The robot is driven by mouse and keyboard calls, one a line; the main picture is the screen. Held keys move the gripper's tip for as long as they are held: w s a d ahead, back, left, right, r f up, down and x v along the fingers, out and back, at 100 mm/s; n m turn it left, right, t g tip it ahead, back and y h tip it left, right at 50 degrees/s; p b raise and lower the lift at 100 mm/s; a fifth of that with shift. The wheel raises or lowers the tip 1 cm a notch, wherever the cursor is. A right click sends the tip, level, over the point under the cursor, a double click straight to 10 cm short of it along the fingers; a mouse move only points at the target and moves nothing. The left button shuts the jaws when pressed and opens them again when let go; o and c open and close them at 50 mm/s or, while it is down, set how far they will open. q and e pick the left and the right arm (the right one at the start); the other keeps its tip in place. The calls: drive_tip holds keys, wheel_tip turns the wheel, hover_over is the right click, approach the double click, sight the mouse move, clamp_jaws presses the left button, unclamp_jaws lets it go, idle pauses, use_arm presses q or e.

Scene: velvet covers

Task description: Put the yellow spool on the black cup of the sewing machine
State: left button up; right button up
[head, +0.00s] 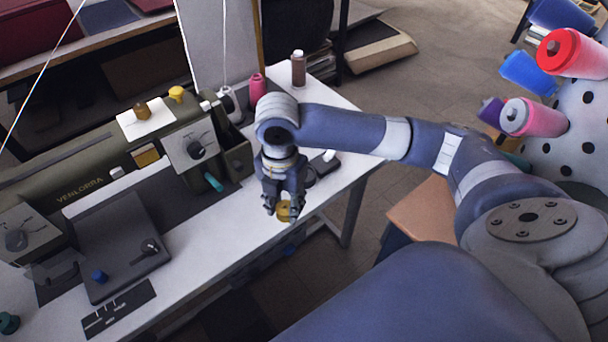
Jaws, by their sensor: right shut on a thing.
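The sewing machine (85,178) is olive green and stands on the white table at the left. My right gripper (284,208) points down over the table's front edge, to the right of the machine. It is shut on the yellow spool (285,213), which shows small between the fingertips and is partly hidden by them. I cannot tell which dark part is the black cup. My left gripper is out of view.
A yellow knob-like piece (177,93) and a brown spool (141,110) sit on top of the machine.

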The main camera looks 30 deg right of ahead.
drive_tip(key=w+d, duration=0.3)
drive_tip(key=d, duration=0.1)
drive_tip(key=w+d+f+p, duration=0.1)
drive_tip(key=w+d, duration=0.6)
drive_tip(key=d, duration=0.1)
drive_tip(key=shift+w+f+p, duration=0.25)
drive_tip(key=shift+f+p, duration=0.05)
drive_tip(key=shift+p, duration=0.1)
drive_tip(key=shift+f+p, duration=0.35)
drive_tip(key=shift+f, duration=1.4)
drive_tip(key=shift+f, duration=0.1)
drive_tip(key=o, duration=0.8)
wheel_tip(320, 180, up, 12)
drive_tip(key=b, duration=0.1)
